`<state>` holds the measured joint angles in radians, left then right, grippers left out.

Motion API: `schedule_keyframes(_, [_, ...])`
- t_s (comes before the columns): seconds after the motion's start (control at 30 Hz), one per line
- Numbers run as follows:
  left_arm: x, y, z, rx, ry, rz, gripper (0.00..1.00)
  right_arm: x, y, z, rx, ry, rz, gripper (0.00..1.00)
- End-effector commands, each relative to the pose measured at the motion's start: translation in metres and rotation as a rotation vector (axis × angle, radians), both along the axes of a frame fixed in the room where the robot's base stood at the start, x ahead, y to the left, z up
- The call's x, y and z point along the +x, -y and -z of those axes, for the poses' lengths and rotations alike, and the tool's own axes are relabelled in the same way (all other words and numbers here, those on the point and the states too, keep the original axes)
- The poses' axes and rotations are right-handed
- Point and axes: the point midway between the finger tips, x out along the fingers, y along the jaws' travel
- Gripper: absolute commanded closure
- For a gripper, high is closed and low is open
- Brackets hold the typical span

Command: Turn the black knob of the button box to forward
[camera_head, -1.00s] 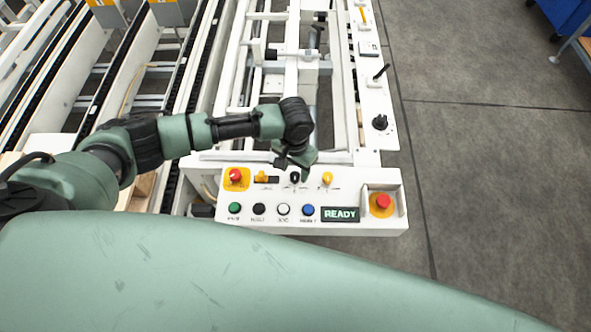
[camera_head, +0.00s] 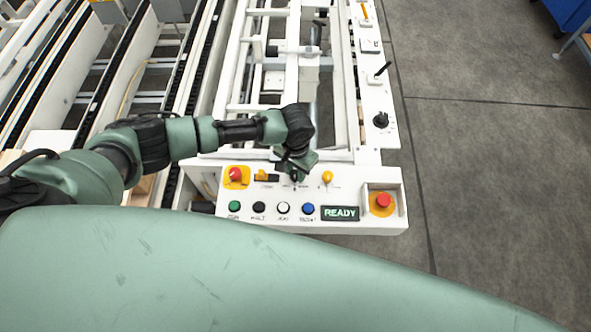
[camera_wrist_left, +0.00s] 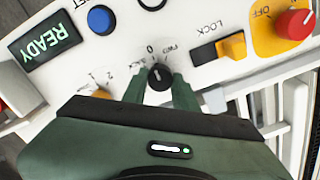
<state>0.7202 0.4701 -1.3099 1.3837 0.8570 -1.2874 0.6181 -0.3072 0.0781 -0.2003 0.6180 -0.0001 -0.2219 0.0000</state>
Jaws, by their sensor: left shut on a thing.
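The white button box (camera_head: 384,226) stands at the front of the machine. My left gripper (camera_head: 298,178) reaches down onto its upper row, between the orange lock switch and a yellow knob, and covers the black knob there. In the left wrist view the black knob (camera_wrist_left: 159,76) sits between the two green fingertips, which are shut on its sides. Its white mark appears to point near the 0 label, with FWD printed just to the right of it in that view. My right gripper is not in view.
Below are several round buttons and a READY display (camera_head: 340,213). Another black knob (camera_head: 381,120) is on the side rail.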

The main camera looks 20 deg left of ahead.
Motion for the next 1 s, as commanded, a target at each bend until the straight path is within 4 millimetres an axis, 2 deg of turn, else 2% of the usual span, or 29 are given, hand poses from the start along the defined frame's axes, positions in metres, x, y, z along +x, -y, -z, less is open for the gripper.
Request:
schedule_keyframes(0.27, [0.001,0.001,-0.002,-0.002,0.002,0.127,1.0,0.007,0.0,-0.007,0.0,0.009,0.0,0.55])
schedule_keyframes(0.7, [0.0,0.002,-0.002,-0.002,0.003,0.495,1.0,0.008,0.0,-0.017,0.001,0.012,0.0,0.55])
schedule_keyframes(1.0, [0.001,0.002,-0.002,-0.002,0.003,0.687,1.0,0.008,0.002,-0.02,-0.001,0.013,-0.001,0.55])
